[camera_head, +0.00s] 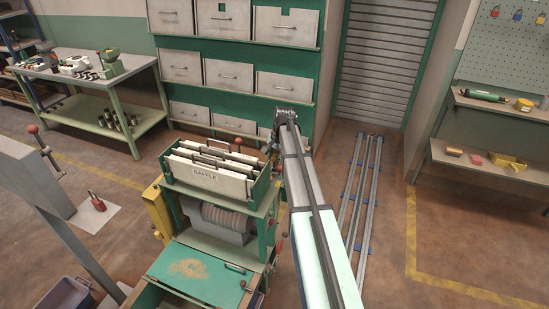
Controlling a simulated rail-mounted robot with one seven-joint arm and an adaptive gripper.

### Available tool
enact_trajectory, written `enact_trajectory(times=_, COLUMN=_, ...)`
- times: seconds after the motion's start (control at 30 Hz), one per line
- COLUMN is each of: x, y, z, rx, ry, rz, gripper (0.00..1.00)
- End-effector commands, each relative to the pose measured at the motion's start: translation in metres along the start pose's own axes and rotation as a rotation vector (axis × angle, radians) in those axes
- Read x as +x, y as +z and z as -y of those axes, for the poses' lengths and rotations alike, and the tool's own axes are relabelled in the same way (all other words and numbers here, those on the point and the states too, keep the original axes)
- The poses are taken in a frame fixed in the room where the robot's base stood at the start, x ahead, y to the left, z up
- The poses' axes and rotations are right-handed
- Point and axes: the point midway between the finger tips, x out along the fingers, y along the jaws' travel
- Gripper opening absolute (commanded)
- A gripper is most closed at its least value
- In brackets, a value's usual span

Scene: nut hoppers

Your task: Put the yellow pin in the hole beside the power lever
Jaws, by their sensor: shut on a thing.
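My arm reaches up from the bottom, past the right side of the green machine. A lever with a red knob (33,129) stands at the left by a grey post. Small red parts show on the machine's right side. I cannot tell which is the power lever.
Pale upright plates (208,172) fill the green box. A yellow box (157,212) is on the machine's left side. A green drawer cabinet (234,103) stands behind. Floor rails (364,190) run to the right of my arm. A red-handled object (97,202) stands on a pale plate at left.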

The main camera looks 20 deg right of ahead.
Motion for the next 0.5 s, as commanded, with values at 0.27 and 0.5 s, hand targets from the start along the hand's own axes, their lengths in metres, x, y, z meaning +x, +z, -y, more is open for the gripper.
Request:
enact_trajectory(times=0.27, x=0.0026, y=0.0, z=-0.0005, rx=0.0, ry=0.0, rz=0.0, gripper=0.0)
enact_trajectory(times=0.5, x=0.0026, y=0.0001, z=-0.0006, rx=0.0, ry=0.0, rz=0.0, gripper=0.6)
